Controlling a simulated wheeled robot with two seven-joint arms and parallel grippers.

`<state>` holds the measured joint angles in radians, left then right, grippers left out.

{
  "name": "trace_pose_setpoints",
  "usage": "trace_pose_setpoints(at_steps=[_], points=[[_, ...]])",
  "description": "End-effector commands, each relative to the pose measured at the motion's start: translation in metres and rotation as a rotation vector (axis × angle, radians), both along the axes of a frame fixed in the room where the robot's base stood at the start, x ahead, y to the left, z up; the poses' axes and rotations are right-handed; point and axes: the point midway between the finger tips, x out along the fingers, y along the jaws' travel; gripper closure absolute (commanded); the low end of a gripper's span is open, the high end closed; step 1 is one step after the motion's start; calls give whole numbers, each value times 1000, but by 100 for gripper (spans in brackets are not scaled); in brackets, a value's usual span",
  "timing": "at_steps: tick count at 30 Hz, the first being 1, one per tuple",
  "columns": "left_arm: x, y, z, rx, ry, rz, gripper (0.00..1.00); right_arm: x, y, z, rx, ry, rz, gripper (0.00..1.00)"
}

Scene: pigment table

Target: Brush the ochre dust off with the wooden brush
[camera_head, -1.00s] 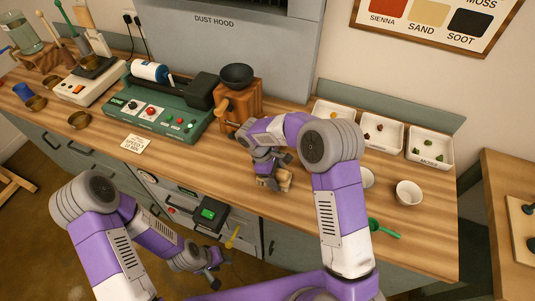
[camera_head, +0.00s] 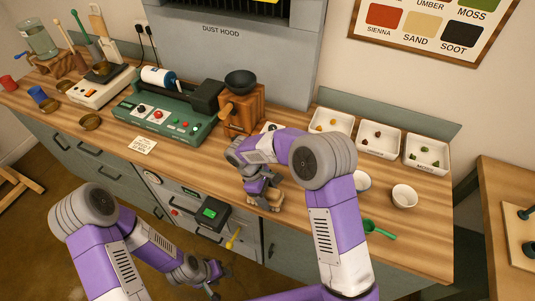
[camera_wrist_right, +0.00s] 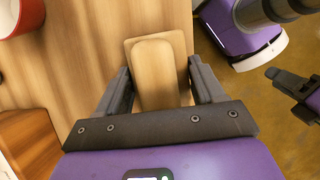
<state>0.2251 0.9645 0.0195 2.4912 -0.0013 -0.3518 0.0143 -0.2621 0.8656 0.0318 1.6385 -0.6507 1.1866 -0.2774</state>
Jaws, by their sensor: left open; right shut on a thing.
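The wooden brush is in my right gripper (camera_head: 262,190), close to the front edge of the worktop. In the right wrist view its pale, rounded wooden body (camera_wrist_right: 157,72) sits between the two dark fingers, over the wood top near the edge. My left gripper (camera_head: 213,279) is open and empty, low in front of the cabinet. I cannot make out any ochre dust; my right arm covers part of the worktop.
A wooden grinder (camera_head: 243,107) with a black bowl stands behind my right gripper. White trays (camera_head: 378,139) with pigment lumps are at the back right. A red-sided vessel (camera_wrist_right: 22,17) shows in the wrist view.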

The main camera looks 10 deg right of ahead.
Motion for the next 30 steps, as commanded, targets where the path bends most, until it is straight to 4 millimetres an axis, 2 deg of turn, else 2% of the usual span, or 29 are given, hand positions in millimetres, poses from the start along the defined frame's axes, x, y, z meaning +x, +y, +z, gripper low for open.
trace_pose_setpoints(at_steps=[1,18,30], points=[[0,0,8,0,-1,0,57,1,0,15,3,-6,-2,61],[0,0,45,0,-1,-1,57,0,-5,64,1,-6,-10,61],[0,0,48,0,-1,0,57,0,-6,68,1,-5,-11,61]])
